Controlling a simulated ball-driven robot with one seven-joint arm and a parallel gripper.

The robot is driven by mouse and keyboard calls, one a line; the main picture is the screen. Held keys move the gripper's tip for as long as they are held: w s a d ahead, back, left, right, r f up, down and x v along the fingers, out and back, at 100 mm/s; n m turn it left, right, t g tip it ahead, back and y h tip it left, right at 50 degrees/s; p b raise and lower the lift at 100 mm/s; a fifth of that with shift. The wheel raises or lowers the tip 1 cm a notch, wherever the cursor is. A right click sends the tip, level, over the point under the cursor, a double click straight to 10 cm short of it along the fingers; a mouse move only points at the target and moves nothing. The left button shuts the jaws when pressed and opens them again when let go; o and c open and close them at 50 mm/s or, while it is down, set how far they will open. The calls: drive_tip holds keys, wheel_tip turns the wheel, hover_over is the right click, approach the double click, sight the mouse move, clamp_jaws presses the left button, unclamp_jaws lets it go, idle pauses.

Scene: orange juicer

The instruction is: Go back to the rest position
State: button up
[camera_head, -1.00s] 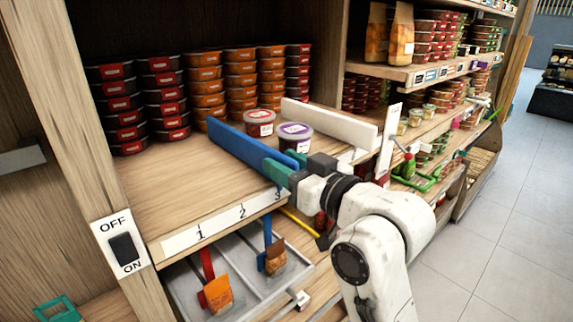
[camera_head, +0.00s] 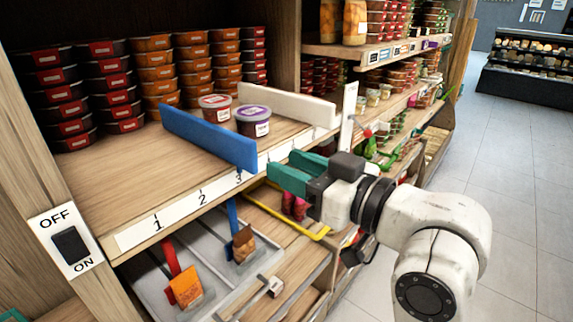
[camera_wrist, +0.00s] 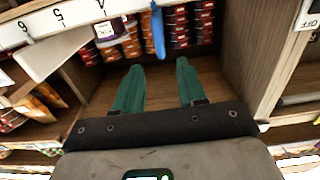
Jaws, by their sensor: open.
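My gripper (camera_head: 288,172) is in front of the shelf's numbered front edge, to the right of the number 3 in the head view. Its green fingers are apart with nothing between them, and they also show in the wrist view (camera_wrist: 160,88). The blue divider (camera_head: 208,137) stands on the wooden shelf (camera_head: 120,195) just left of the fingers, apart from them. Two tubs, one red-labelled (camera_head: 215,107) and one purple-lidded (camera_head: 253,121), stand between the blue divider and the white divider (camera_head: 290,104).
Stacks of red and orange tubs (camera_head: 155,70) fill the shelf's back. Below are a grey tray (camera_head: 215,265) with red and blue tools and a yellow bar (camera_head: 290,212). An OFF/ON switch (camera_head: 70,245) is on the left post. The floor (camera_head: 500,170) at right is clear.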

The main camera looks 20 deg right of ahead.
drive_tip(key=s+d+f+m+g+h, duration=0.2)
drive_tip(key=s+f, duration=0.1)
drive_tip(key=f, duration=0.6)
drive_tip(key=s+d+f+m+g+h, duration=0.1)
drive_tip(key=s+d+f+g+h, duration=0.15)
drive_tip(key=f, duration=0.75)
drive_tip(key=s+d+f+m+g+h, duration=0.2)
drive_tip(key=s+d+f, duration=0.1)
drive_tip(key=f, duration=0.6)
drive_tip(key=s+d+f+m+g+h, duration=0.1)
drive_tip(key=s+d+f+g+h, duration=0.1)
drive_tip(key=s+f, duration=0.5)
drive_tip(key=s+d+f+m+g+h, duration=0.1)
drive_tip(key=s+d+f+g, duration=0.4)
drive_tip(key=s, duration=0.9)
wheel_tip(320, 180, down, 3)
drive_tip(key=shift+s+d+f+h, duration=0.2)
drive_tip(key=shift+s+d+h, duration=0.1)
drive_tip(key=shift+d+h, duration=0.05)
